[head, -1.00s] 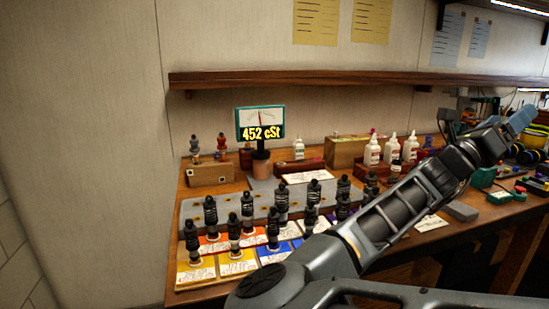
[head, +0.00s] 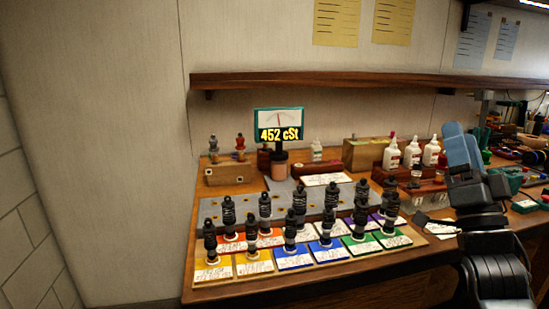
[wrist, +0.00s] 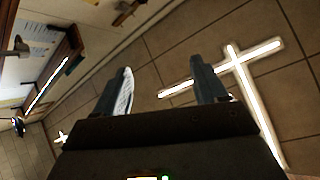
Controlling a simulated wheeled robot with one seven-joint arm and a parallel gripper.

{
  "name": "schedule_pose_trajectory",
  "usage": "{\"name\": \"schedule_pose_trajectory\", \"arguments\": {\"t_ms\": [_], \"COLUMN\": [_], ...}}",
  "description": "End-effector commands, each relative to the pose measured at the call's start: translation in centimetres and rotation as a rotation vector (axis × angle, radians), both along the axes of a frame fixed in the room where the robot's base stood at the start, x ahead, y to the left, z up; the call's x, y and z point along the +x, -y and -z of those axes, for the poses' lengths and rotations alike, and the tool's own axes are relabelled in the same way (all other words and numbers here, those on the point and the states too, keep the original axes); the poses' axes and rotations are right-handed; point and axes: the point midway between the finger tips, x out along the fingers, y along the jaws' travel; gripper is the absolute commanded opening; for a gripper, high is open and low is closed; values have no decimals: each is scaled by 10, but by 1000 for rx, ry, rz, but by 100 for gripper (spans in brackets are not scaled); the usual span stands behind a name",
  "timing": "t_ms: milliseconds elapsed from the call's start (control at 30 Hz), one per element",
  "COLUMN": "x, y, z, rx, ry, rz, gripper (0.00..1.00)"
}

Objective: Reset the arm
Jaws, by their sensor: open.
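My arm stands at the right of the head view, with my gripper (head: 462,150) raised at its upper end in front of the workbench. In the wrist view my gripper (wrist: 162,88) shows two fingers spread well apart with nothing between them. The fingers point up toward a tiled ceiling with glowing light strips (wrist: 240,70). My gripper touches nothing that I can see.
The wooden workbench (head: 350,275) holds several black shock absorbers (head: 290,230) on coloured cards. A meter (head: 279,125) reads 452 cSt. White bottles (head: 412,153) stand at the right back. A shelf (head: 340,81) runs along the wall above. The left side is clear wall.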

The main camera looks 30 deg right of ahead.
Motion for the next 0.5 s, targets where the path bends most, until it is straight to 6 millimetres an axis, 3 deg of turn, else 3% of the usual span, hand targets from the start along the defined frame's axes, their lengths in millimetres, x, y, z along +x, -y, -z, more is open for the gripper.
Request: {"name": "schedule_pose_trajectory", "arguments": {"t_ms": [267, 500], "x": [-12, -48], "y": [-68, -126], "z": [80, 150], "rx": [-138, -230], "ry": [-317, -570], "rz": [-25, -65], "gripper": [72, 72]}}
